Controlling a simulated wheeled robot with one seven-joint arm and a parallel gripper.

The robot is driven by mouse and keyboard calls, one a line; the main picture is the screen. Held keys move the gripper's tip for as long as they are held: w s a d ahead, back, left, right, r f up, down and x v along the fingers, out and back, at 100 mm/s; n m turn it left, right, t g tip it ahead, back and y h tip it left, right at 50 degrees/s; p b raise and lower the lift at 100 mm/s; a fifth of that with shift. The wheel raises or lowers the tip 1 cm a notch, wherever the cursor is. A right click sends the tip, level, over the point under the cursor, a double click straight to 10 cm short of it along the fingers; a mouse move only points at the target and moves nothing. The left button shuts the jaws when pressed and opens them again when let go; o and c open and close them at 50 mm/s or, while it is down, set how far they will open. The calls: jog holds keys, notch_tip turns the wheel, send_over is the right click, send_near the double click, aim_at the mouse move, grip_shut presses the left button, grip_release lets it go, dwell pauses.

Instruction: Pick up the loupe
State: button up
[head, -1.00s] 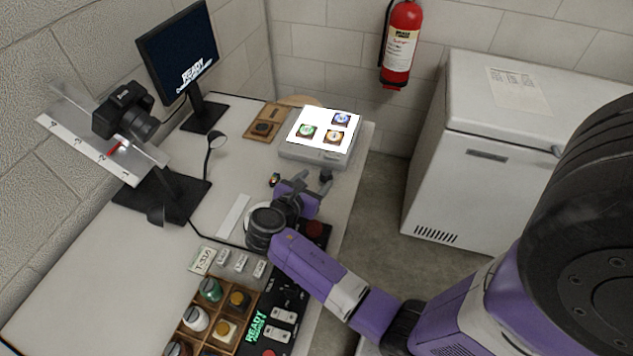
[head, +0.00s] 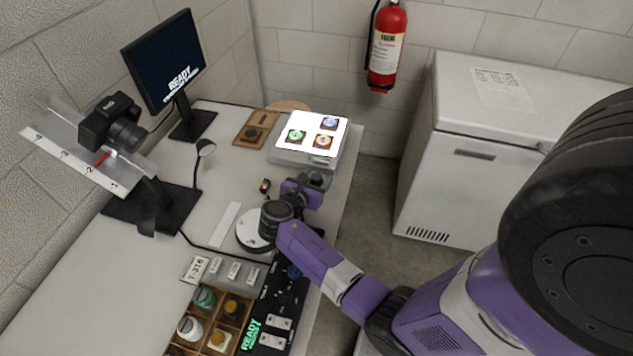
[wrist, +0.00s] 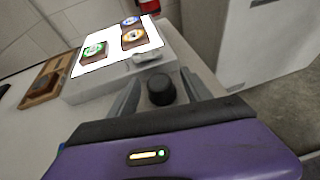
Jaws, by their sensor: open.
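The loupe appears to be the short black cylinder (wrist: 161,88) standing on the table in the wrist view. My gripper (wrist: 162,80) is open, with one grey finger on each side of the cylinder. Whether either finger touches it I cannot tell. In the head view my gripper (head: 314,183) is low over the table's right side, in front of the light box, and mostly hides the cylinder.
The lit light box (head: 292,158) with several small framed pieces stands just beyond my gripper. A small colourful item (head: 264,186) lies to the left. A round white stand (head: 250,230), a compartment tray (head: 236,297) and a black control panel (head: 278,310) are nearer.

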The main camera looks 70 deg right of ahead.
jog(key=shift+c, duration=0.5)
grip_shut()
jog(key=shift+r, duration=0.1)
